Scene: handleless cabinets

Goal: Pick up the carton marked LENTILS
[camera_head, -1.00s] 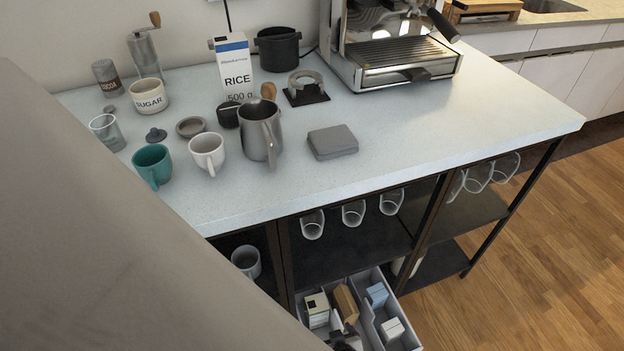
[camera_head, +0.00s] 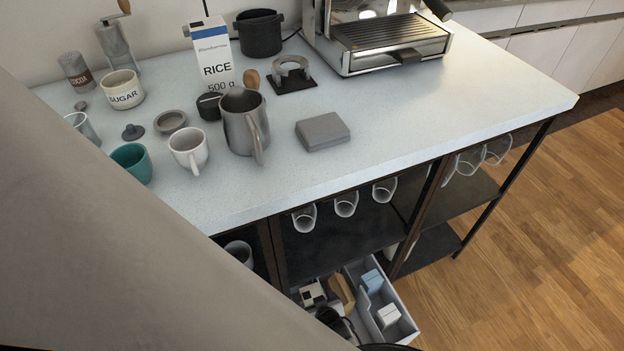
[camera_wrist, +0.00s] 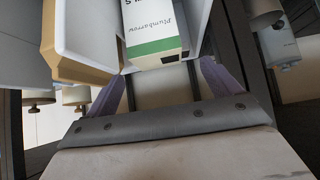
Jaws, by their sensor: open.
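A white carton (camera_wrist: 152,22) with a green band and the word Plumbarrow fills the top middle of the wrist view. Only the end of its larger lettering shows, with an S; the rest is cut off. My gripper (camera_wrist: 164,72) is open, its two purple fingers spread to the left and right of the carton's near end. I cannot tell whether they touch it. In the head view, my gripper is a dark shape (camera_head: 332,318) at the drawer, partly cut off. A cream carton (camera_head: 312,293) shows there, mostly hidden.
The open drawer (camera_head: 407,312) has a divider and also holds a tan box (camera_head: 341,291), a blue carton (camera_head: 371,281) and a white carton (camera_head: 388,315). A tan-edged box (camera_wrist: 80,45) stands close left of the carton. Glasses (camera_head: 345,204) hang above the drawer.

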